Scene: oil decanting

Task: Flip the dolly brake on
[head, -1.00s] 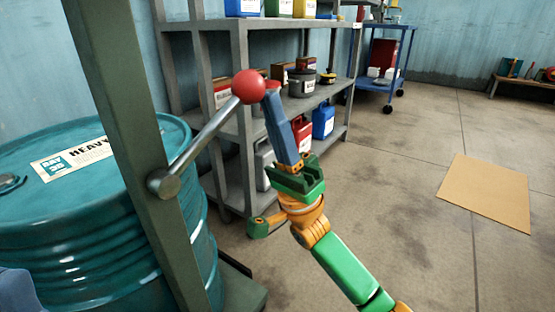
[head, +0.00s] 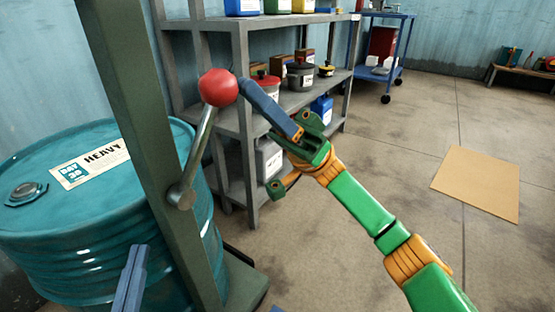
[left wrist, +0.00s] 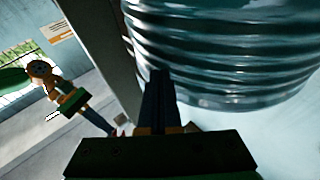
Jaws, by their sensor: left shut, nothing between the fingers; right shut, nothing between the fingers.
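A metal lever (head: 201,150) with a red ball knob (head: 218,87) is mounted on a dark green upright post (head: 140,130). The lever stands nearly upright, leaning slightly right. My right gripper (head: 246,90) is shut and empty, its blue fingertips at the right side of the knob, seemingly touching it. My left gripper (head: 137,252) is shut and empty, low in front of the teal drum (head: 50,245); its fingers also show in the left wrist view (left wrist: 158,80), close to the ribbed drum wall (left wrist: 230,50). The dolly under the drum is mostly hidden.
A grey shelf unit (head: 243,60) with cans, boxes and jugs stands behind the lever. A blue cart (head: 398,50) is at the back. A cardboard sheet (head: 477,184) lies on the concrete floor to the right, which is otherwise mostly clear.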

